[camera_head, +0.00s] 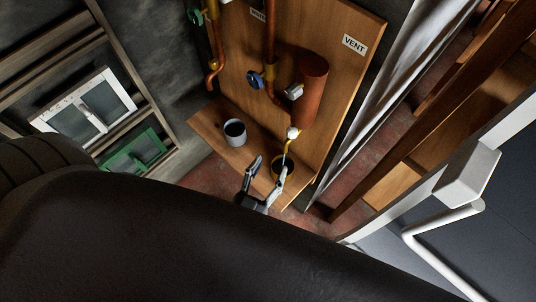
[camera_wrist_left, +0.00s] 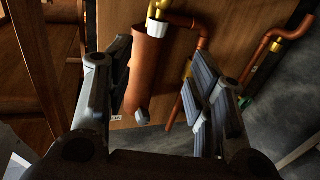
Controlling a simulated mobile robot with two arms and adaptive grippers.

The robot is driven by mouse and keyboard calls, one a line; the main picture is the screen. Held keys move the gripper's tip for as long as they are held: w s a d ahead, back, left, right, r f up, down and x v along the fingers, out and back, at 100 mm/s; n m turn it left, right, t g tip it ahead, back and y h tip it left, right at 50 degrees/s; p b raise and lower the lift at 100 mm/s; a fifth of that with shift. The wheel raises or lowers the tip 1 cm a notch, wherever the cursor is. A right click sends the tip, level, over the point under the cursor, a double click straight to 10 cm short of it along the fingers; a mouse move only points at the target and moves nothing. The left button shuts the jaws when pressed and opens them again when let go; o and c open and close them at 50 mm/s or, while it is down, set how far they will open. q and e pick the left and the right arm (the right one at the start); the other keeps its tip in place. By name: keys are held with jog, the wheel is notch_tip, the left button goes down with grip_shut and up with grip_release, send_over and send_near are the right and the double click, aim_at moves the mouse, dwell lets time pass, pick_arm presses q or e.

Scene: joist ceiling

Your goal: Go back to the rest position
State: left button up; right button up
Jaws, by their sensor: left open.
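My left gripper (camera_head: 269,170) is open and empty in the head view, at the front right end of the wooden shelf, in front of a dark round cup-like thing (camera_head: 279,166) that it partly covers. In the left wrist view its two fingers (camera_wrist_left: 160,90) stand wide apart with nothing between them but the background. A large dark arm part of mine fills the lower left of the head view. My right gripper does not show.
A wooden board carries copper pipes and a copper cylinder (camera_head: 308,92), also in the left wrist view (camera_wrist_left: 145,70). A grey mug (camera_head: 235,132) stands on the shelf (camera_head: 212,121). A white door handle (camera_head: 440,228) is at right. White (camera_head: 108,102) and green (camera_head: 135,153) cases sit on a rack.

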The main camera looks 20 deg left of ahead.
pick_arm(q)
jog(key=s+f+m+g+h+b, duration=0.1)
jog(key=s+f+g, duration=0.2)
jog(key=f, duration=0.8)
jog(key=s+f+m+g+b, duration=0.1)
jog(key=s+f+g+b, duration=0.15)
jog(key=f, duration=0.85)
jog(key=s+f+m+g+h+b, duration=0.1)
jog(key=s+f+g, duration=0.2)
jog(key=f, duration=0.8)
jog(key=s+a+f+g+y+b, duration=0.1)
jog(key=s+a+f+g, duration=0.3)
jog(key=s+f, duration=0.4)
jog(key=s+a+f+g+y+b, duration=0.1)
jog(key=s+a+f+g, duration=0.3)
jog(key=s+a+f, duration=0.2)
notch_tip(320, 180, down, 4)
jog(key=s, duration=0.2)
jog(key=shift+s+a+r+n+b, duration=0.25)
jog(key=shift+s+n+b, duration=0.1)
jog(key=shift+s+n, duration=0.05)
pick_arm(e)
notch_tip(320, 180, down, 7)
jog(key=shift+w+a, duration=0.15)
pick_arm(q)
jog(key=shift+g, duration=0.25)
jog(key=shift+w+a, duration=0.15)
jog(key=shift+w, duration=0.15)
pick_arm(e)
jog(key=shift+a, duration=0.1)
